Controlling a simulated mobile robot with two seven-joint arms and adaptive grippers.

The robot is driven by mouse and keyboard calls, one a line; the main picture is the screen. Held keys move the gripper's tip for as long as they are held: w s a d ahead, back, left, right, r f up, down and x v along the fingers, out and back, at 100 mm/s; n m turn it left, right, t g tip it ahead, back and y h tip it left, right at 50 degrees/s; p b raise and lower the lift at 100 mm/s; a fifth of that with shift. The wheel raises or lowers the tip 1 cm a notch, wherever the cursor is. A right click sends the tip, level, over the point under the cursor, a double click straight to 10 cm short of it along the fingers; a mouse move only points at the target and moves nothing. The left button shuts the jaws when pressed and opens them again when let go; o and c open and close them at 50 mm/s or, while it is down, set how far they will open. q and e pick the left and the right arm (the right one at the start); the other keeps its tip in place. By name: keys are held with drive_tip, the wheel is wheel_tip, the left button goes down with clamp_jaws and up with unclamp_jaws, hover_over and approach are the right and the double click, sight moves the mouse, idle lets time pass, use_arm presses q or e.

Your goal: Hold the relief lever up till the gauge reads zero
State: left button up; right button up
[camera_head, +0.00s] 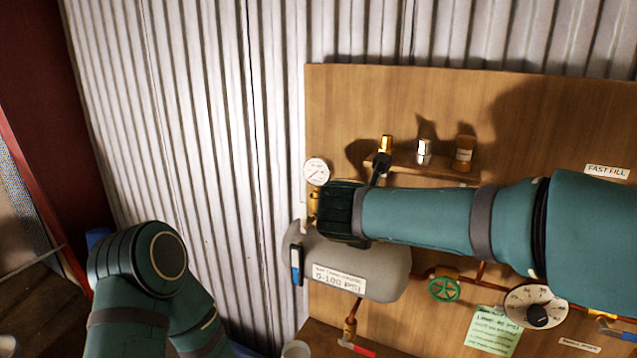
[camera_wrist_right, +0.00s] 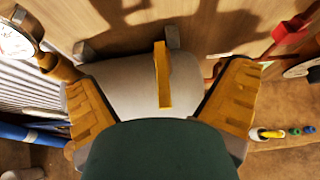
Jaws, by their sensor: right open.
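A grey tank (camera_head: 385,270) with a 0-100 PSI label is mounted on the wooden board. A round white gauge (camera_head: 317,171) stands above its left end; its needle is too small to read. The gauge also shows cut off at the upper left of the right wrist view (camera_wrist_right: 14,42). There a yellow bar (camera_wrist_right: 162,75), seemingly the relief lever, stands over the tank between my right gripper's fingers. My right gripper (camera_wrist_right: 158,88) is open, fingers apart on either side of the bar with gaps. In the head view its arm hides the lever. My left gripper is out of view.
A small shelf (camera_head: 437,173) with several fittings is above my right arm. A corrugated wall (camera_head: 200,120) is behind.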

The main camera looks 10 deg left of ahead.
drive_tip(key=s+a+b, duration=0.1)
drive_tip(key=s+b, duration=0.1)
drive_tip(key=s, duration=0.4)
drive_tip(key=shift+s+a, duration=0.3)
drive_tip(key=shift+a, duration=0.1)
